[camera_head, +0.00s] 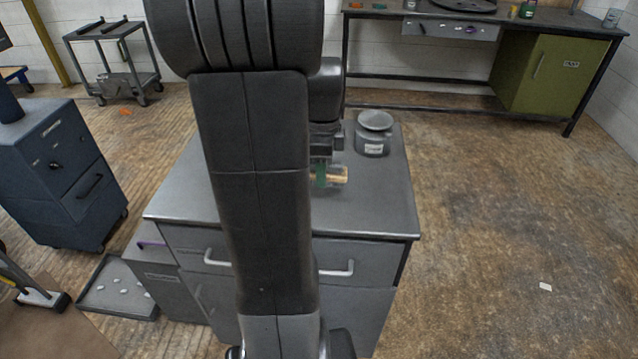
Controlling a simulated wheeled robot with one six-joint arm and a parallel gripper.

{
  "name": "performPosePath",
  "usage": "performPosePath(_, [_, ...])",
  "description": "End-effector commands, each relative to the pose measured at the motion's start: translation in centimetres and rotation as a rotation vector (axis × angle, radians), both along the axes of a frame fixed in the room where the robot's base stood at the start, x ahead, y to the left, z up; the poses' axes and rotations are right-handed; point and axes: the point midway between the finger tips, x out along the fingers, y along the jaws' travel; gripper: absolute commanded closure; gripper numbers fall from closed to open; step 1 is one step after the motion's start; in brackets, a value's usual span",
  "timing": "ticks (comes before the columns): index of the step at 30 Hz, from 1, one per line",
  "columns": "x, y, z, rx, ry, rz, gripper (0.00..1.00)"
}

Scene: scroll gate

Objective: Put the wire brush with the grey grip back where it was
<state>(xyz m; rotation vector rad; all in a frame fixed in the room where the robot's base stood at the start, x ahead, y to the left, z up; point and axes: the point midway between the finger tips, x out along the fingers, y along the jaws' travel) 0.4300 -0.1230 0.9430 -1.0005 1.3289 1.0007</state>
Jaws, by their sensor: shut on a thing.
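My gripper (323,160) is mostly hidden behind my arm, over the grey cabinet top. It is shut on a small tan and green piece (340,175) that sticks out to the right from behind the arm. Only part of that piece shows; I cannot make out a grey grip or bristles on it. I cannot tell whether it touches the cabinet top or is held just above it. No other wire brush can be made out.
A blue drawer cabinet (75,165) stands left. A workbench with a green cupboard (553,80) is at the back. A flat tray (118,290) lies on the floor. Open floor lies right.

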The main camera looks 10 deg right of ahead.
Motion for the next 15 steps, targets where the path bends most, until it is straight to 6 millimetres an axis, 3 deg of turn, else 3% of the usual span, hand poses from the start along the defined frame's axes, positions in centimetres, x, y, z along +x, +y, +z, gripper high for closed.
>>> performPosePath(11, [-0.1, 0.0, -4.2, 0.001, 0.004, 0.0, 0.79])
performPosePath(15, [0.0, 0.0, -4.5, 0.0, -0.001, 0.0, 0.78])
